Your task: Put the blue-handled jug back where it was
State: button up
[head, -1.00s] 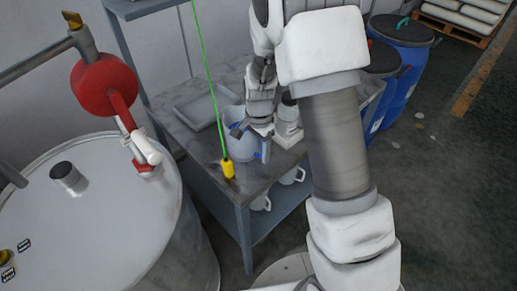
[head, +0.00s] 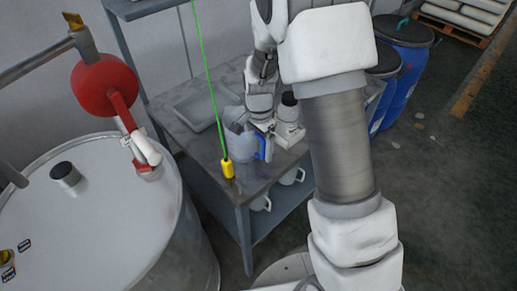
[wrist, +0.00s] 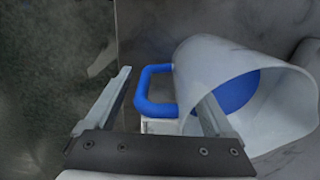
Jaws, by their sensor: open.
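The blue-handled jug (head: 240,146) is a pale jug standing on the grey bench, near its front edge. Its blue handle (head: 263,148) faces right in the head view. In the wrist view the jug (wrist: 205,62) shows its open mouth and something blue inside, with the blue handle (wrist: 143,90) on its left. My gripper (head: 262,128) is at the handle side of the jug, open. In the wrist view the handle appears between the two fingers (wrist: 165,100); I cannot tell whether either finger touches it. My arm partly hides the bench.
A grey tray (head: 200,104) lies behind left, and a white dark-topped container (head: 289,110) stands right of the gripper. Pale jugs (head: 291,176) sit on the lower shelf. A large drum (head: 110,215) stands left.

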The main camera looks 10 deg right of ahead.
notch_tip(320, 180, up, 10)
jog(key=shift+r, duration=0.15)
jog(key=s+d+r+n+t, duration=0.2)
jog(key=s+r+n, duration=0.3)
jog(key=s, duration=0.5)
jog(key=s+d+r+n+t, duration=0.3)
jog(key=s+r+n, duration=0.3)
jog(key=s+r, duration=0.4)
jog(key=shift+s+r, duration=0.25)
jog(key=shift+s, duration=0.45)
jog(key=shift+d, duration=0.1)
